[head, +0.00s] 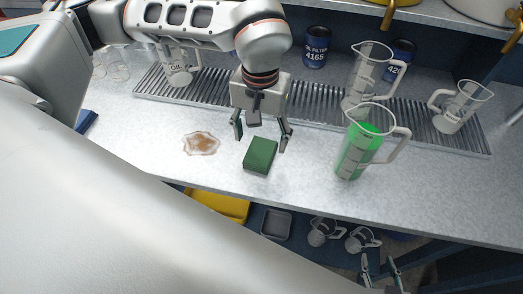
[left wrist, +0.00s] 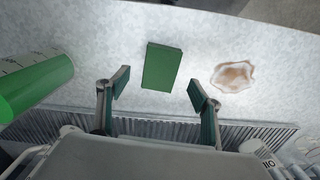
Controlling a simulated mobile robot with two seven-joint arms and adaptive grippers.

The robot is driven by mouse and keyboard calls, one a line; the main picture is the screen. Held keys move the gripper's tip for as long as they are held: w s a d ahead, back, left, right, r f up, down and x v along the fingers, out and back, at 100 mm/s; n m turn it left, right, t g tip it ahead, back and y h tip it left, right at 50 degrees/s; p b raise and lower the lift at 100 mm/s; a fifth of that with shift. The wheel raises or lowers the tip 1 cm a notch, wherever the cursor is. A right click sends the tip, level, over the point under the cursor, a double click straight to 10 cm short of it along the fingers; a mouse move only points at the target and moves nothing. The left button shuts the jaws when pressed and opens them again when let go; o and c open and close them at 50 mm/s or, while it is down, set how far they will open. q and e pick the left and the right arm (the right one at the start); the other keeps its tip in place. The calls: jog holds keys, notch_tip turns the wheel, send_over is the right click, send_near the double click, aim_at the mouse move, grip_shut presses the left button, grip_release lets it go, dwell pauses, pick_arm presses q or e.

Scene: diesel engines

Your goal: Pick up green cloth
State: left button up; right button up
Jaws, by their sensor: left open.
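The green cloth (head: 260,154) is a folded, block-like rectangle lying flat on the grey counter. My left gripper (head: 261,137) is open above the counter, just behind the cloth in the head view. In the left wrist view the cloth (left wrist: 162,66) lies beyond the open fingertips (left wrist: 159,88), roughly centred between them, with nothing held. My right gripper (head: 381,268) shows at the bottom of the head view, below the counter's front edge, with its fingers apart and empty.
A brown spill (head: 201,143) lies left of the cloth. A jug of green liquid (head: 357,150) stands to its right. Clear jugs stand on the metal grating (head: 318,100) behind. A yellow tray (head: 218,205) and a grey bin (head: 276,225) sit below the counter.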

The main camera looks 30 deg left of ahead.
aim_at(260, 153)
pick_arm(q)
jog(key=f, duration=0.4)
jog(key=shift+s+a, duration=0.1)
jog(key=shift+s, duration=0.2)
jog(key=shift+w+f, duration=0.1)
jog(key=shift+f, duration=0.5)
jog(key=c, duration=1.2)
